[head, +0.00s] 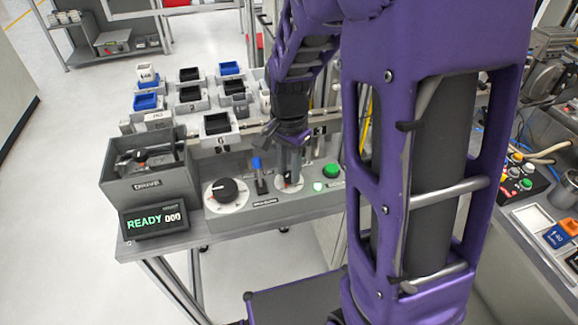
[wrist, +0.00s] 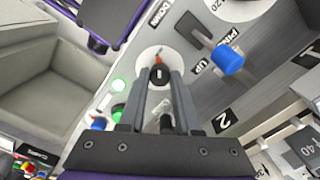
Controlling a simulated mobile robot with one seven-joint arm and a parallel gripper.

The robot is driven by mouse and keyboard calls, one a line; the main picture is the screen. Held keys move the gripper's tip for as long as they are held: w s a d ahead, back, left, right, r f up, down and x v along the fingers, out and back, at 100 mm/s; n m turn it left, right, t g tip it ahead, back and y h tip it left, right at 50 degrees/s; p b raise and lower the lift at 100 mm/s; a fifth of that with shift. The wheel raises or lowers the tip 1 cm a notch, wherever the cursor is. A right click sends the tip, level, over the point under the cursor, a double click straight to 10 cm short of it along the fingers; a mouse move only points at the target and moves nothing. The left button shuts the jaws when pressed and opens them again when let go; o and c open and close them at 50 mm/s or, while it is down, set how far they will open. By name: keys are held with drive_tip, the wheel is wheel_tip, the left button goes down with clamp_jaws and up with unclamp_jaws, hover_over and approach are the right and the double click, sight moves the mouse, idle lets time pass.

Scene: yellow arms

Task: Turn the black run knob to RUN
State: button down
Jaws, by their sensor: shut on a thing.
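The black run knob (wrist: 159,75) sits on a white round dial (wrist: 148,56) on the grey control panel. In the wrist view my gripper (wrist: 160,80) points down at it, with its two fingers shut on either side of the knob. A small red-orange mark shows at the knob's top edge in that view. The dial's lettering is too small or covered to read. In the head view my gripper (head: 289,178) stands over the dial (head: 283,188) and hides the knob.
A blue-tipped lever (head: 256,164) stands close left of my gripper. Further left is a larger dial with a black knob (head: 222,190). A display (head: 154,219) reads READY 000. A grey DRIVE bin (head: 148,185) stands behind it.

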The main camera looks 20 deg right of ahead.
sight(288, 173)
idle(0.4)
drive_tip(key=c, duration=0.6)
unclamp_jaws()
drive_tip(key=shift+r, duration=0.1)
wheel_tip(288, 173, up, 17)
drive_tip(key=p, duration=0.2)
drive_tip(key=shift+r, duration=0.15)
drive_tip(key=shift+w, duration=0.1)
